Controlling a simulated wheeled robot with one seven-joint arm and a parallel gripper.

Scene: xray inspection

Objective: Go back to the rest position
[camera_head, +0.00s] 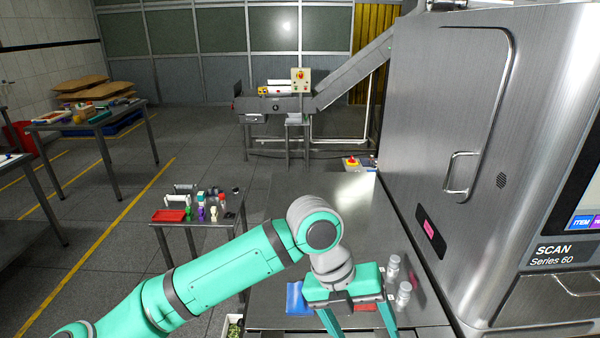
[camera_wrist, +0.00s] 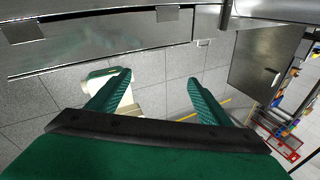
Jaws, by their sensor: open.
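My teal and grey arm reaches in from the lower left of the head view, over the near part of the steel table (camera_head: 345,205). My gripper (camera_head: 358,328) hangs pointing down at the bottom of that view, with its fingertips cut off by the frame edge. In the wrist view its two green fingers (camera_wrist: 160,82) are spread apart with nothing held between them. Behind them are grey floor tiles and part of a white box (camera_wrist: 126,100), partly hidden by the left finger.
The scanner (camera_head: 450,120) stands close to the right. Two small bottles (camera_head: 393,266) (camera_head: 404,293), a blue item (camera_head: 296,298) and a red item (camera_head: 365,307) are around my gripper. A small table (camera_head: 180,225) with several items stands left. The steel table's far part is mostly clear.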

